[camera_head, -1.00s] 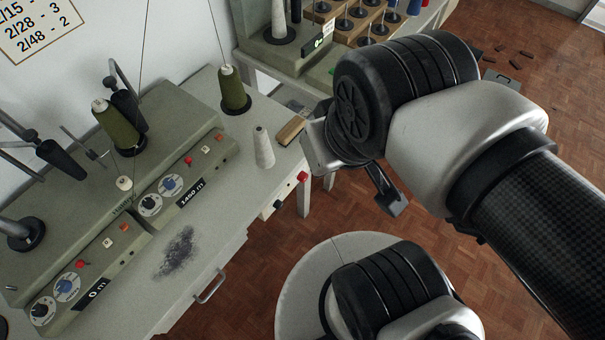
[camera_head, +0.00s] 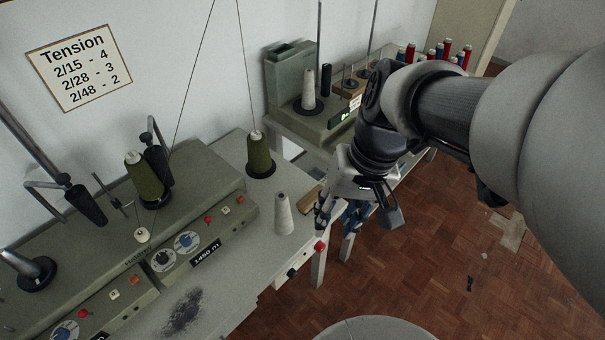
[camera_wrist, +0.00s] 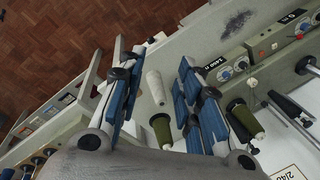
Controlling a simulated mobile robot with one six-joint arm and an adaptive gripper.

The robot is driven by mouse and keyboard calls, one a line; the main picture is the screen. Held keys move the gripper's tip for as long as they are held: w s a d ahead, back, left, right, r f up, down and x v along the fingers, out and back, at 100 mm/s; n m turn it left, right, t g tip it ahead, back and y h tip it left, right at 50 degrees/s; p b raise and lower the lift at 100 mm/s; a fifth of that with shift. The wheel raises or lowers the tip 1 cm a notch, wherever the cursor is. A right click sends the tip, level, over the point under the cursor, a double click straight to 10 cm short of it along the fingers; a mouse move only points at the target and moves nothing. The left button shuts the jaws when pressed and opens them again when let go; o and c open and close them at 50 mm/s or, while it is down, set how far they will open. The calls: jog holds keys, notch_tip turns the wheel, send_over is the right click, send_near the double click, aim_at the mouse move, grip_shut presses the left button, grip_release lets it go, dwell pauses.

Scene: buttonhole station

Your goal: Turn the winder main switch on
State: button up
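On the table's front side, near the right corner, are a red button (camera_head: 320,246) and a small black switch (camera_head: 291,272) on a pale plate. Which one is the main switch, and its position, I cannot tell. My gripper (camera_head: 338,214) is just above and behind the red button, by the corner. Its blue-padded fingers are apart and empty in the wrist view (camera_wrist: 160,95).
A pale cone (camera_head: 284,214) stands close left of my gripper, with a green yarn cone (camera_head: 260,156) behind it. A wooden-backed brush (camera_head: 311,197) lies at the table's right edge. A second machine (camera_head: 318,120) stands behind. Floor is open at right.

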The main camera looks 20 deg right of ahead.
jog(key=o, duration=0.4)
jog(key=w+d+f+m+y, duration=0.1)
jog(key=w+d+f+y, duration=0.1)
jog(key=f, duration=0.1)
jog(key=w+d+f+m+y, duration=0.1)
jog(key=w+d+f+m, duration=0.1)
jog(key=f, duration=0.2)
jog(key=w+d+f+m+g+y, duration=0.1)
jog(key=w+d+f+m+y, duration=0.1)
jog(key=w+f, duration=0.1)
jog(key=shift+w+d+f+y+b, duration=0.1)
jog(key=shift+d+f+y+b, duration=0.25)
jog(key=shift+f, duration=0.25)
jog(key=shift+c, duration=0.2)
jog(key=w+d+f+m+t+y, duration=0.1)
jog(key=d+f+m+t+y, duration=0.15)
jog(key=f, duration=0.35)
jog(key=w+d+f+m+t+y, duration=0.1)
jog(key=d+f+m, duration=0.1)
jog(key=d+f, duration=0.35)
jog(key=m+t+h+b, duration=0.2)
jog(key=m+t, duration=1)
send_near(323, 249)
jog(key=x, duration=0.8)
jog(key=shift+w+a+f+b, duration=0.15)
jog(key=shift+w+a+b, duration=0.1)
jog(key=shift+b, duration=0.15)
jog(key=shift+d, duration=0.1)
jog(key=shift+c, duration=0.6)
jog(key=c, duration=0.9)
